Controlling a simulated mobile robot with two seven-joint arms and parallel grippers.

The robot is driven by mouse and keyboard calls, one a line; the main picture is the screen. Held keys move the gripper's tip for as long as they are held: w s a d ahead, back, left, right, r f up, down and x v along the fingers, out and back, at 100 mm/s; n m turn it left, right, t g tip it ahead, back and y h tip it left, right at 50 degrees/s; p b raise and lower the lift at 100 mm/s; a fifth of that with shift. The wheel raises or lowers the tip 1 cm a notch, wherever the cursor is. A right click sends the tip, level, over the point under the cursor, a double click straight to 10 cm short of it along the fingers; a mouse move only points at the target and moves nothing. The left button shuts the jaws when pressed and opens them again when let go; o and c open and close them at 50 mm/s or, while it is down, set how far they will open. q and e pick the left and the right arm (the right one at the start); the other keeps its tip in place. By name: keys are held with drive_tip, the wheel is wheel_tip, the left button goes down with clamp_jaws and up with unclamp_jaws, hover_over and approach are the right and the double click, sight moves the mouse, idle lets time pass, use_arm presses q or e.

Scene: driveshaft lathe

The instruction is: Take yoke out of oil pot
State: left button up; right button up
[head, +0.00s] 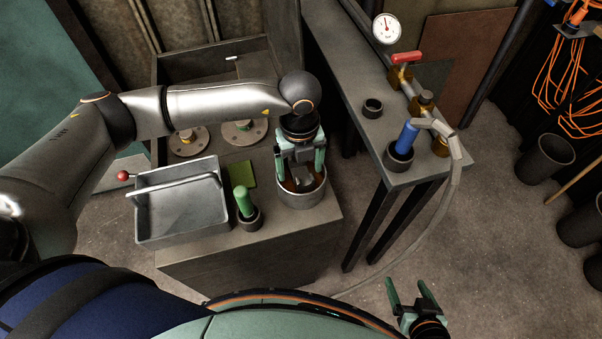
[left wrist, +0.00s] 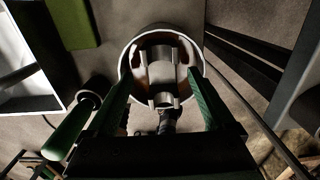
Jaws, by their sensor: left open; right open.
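The oil pot (head: 302,202) is a round grey pot with brown oil inside, at the front right of the bench. The grey metal yoke (head: 304,185) is in it, partly hidden by my left gripper in the head view. The left wrist view shows the yoke (left wrist: 163,75) inside the pale pot rim (left wrist: 199,52), its two arms visible. My left gripper (head: 300,170) points down over the pot, open, with its green fingers on either side of the yoke. I cannot tell if they touch it. My right gripper (head: 410,288) is open and empty at the bottom right, away from the bench.
A green-handled brush (head: 244,201) stands in a dark holder left of the pot. A grey tray (head: 182,229) with a handle and a green pad (head: 242,173) are further left. A side bench (head: 365,135) with a blue-handled tool (head: 407,138) and a gauge stands right, across a gap.

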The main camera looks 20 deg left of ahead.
sight(301, 174)
use_arm(q)
drive_tip(key=shift+w+d+f, duration=0.1)
drive_tip(key=shift+w+f, duration=0.05)
drive_tip(key=shift+f, duration=1.8)
clamp_jaws()
